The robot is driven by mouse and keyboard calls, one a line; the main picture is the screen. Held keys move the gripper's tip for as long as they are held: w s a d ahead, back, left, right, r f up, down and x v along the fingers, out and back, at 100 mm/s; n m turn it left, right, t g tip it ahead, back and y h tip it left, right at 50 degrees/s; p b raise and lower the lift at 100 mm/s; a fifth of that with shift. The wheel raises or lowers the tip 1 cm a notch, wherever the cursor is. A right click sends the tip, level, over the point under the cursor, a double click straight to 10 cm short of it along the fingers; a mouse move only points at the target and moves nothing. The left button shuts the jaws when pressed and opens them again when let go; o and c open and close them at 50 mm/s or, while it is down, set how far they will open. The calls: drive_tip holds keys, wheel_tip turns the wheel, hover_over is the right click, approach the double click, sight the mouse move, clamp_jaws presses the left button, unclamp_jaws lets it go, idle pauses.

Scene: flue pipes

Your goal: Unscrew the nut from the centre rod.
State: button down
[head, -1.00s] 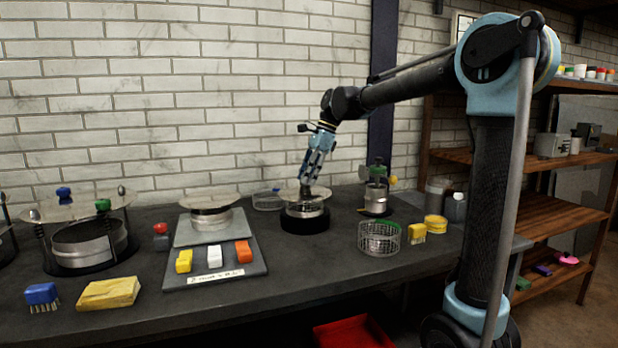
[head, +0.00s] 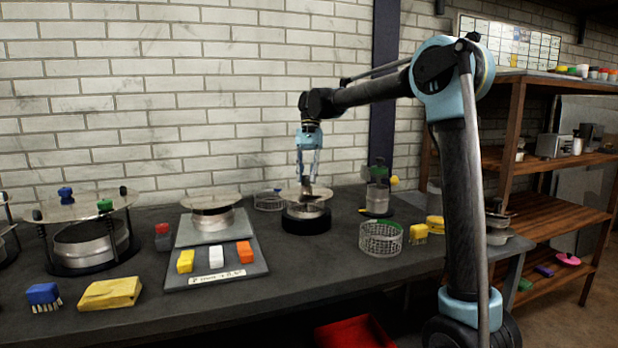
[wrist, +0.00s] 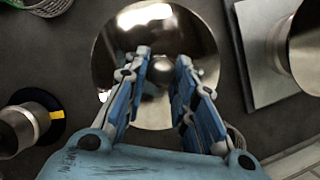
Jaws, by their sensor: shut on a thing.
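A round metal plate (head: 292,194) tops a short flue pipe piece in a black ring base (head: 305,222) on the bench. In the wrist view the shiny plate (wrist: 115,60) fills the upper middle. My gripper (head: 308,180) points straight down over the plate. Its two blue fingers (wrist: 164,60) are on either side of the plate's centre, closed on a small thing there. That is where the nut on the centre rod sits, but the nut and rod are mostly hidden by the fingers and reflections.
Left of the plate is a grey board (head: 180,282) with coloured blocks and another plate. A wire basket (head: 381,240) is at the right, with a small green-topped device (head: 377,190) behind it. The brick wall is close behind.

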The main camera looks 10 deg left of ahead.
drive_tip(key=shift+a+n+h, duration=0.2)
drive_tip(key=shift+n+h, duration=0.3)
drive_tip(key=shift+n, duration=0.6)
drive_tip(key=c, duration=1.2)
unclamp_jaws()
drive_tip(key=shift+w, duration=0.1)
drive_tip(key=shift+c, duration=0.2)
